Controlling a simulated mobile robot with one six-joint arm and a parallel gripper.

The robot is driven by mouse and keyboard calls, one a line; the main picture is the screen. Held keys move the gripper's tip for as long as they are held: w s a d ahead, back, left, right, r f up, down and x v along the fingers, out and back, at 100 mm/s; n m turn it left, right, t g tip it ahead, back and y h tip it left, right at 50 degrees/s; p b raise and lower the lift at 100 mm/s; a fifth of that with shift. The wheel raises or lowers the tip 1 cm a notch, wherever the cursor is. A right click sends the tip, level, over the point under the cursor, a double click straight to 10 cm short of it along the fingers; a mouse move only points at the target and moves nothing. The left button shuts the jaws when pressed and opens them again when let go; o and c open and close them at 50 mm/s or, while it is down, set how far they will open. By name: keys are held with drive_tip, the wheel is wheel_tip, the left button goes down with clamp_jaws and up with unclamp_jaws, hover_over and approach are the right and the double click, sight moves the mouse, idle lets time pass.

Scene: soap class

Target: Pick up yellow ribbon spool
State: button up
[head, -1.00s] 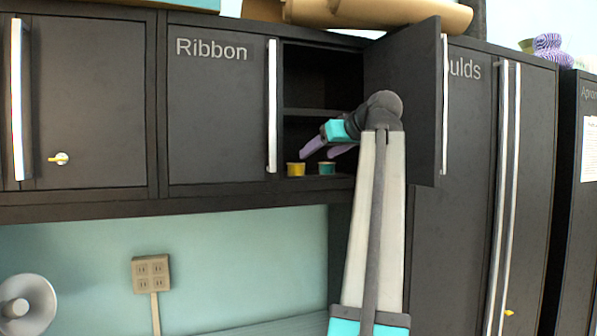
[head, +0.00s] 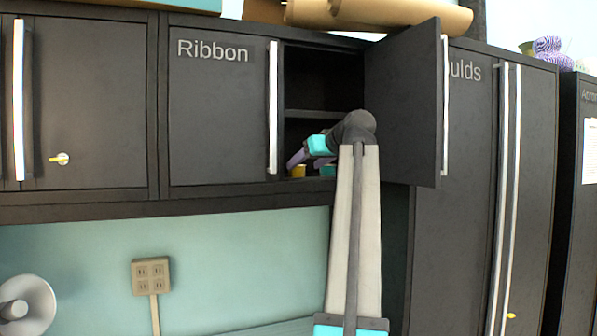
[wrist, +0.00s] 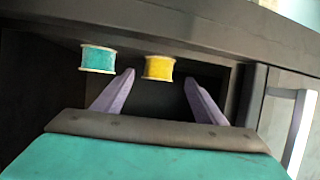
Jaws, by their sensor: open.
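The yellow ribbon spool (head: 298,171) stands on the bottom shelf of the open Ribbon cabinet, partly hidden by my gripper in the head view. In the wrist view the yellow spool (wrist: 159,68) lies between and beyond the fingertips, nearer the left one. My gripper (head: 308,160) is open and empty, with its purple fingers at the cabinet opening; it also shows in the wrist view (wrist: 160,78). I cannot tell whether a finger touches the spool.
A teal ribbon spool (head: 328,170) stands right of the yellow one; the wrist view shows it (wrist: 97,59) on the left. The open cabinet door (head: 405,100) is right of my arm. A closed door (head: 220,120) and its handle are to the left. A middle shelf (head: 315,113) lies above.

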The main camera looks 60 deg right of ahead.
sight(301, 167)
idle(0.3)
drive_tip(key=shift+p+x, duration=0.6)
drive_tip(key=shift+x, duration=0.25)
drive_tip(key=shift+p+x, duration=0.6)
drive_tip(key=shift+x, duration=1.15)
drive_tip(key=shift+d, duration=0.2)
drive_tip(key=shift+s+r, duration=0.1)
drive_tip(key=c, duration=1)
